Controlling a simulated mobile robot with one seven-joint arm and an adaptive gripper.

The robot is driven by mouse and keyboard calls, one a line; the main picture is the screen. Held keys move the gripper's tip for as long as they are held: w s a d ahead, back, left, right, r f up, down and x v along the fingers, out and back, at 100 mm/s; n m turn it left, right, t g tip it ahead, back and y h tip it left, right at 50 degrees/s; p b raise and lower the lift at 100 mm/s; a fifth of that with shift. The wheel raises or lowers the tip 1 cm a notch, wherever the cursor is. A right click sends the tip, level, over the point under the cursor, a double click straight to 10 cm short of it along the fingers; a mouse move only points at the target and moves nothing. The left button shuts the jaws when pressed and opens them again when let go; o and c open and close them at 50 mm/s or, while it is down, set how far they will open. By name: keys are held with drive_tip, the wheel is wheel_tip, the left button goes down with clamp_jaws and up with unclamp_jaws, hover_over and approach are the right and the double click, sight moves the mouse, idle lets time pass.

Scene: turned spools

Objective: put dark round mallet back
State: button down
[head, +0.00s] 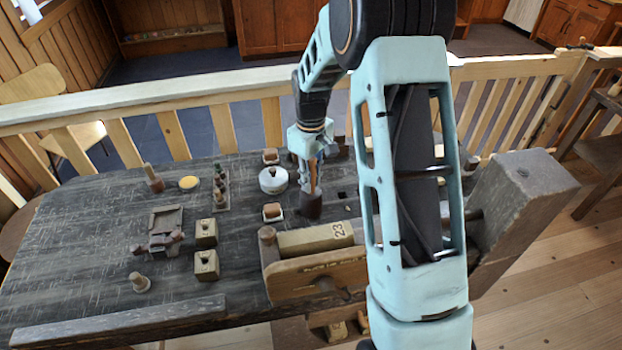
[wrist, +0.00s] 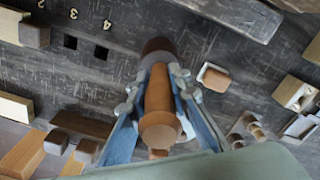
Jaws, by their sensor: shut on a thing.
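The mallet has an orange-brown handle (wrist: 160,100) and a dark round head (head: 311,206). It is upright, head down, over the dark workbench (head: 90,240), near the bench's middle. I cannot tell whether the head touches the bench. My gripper (head: 313,163) is shut on the handle from above. In the wrist view my gripper (wrist: 160,88) has one finger on each side of the handle, and the dark head (wrist: 158,48) shows beyond the fingertips.
A white lidded pot (head: 273,181) and a small square block in a pale dish (head: 272,212) stand left of the mallet. A block marked 23 (head: 315,238) lies in front. Square holes (wrist: 101,52) with numbers show in the bench. The bench's left part holds several small pieces.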

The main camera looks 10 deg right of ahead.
drive_tip(key=shift+f, duration=0.2)
drive_tip(key=c, duration=1.8)
unclamp_jaws()
drive_tip(key=shift+r, duration=0.15)
wheel_tip(320, 180, up, 12)
drive_tip(key=shift+r+b, duration=0.1)
drive_tip(key=shift+b, duration=0.2)
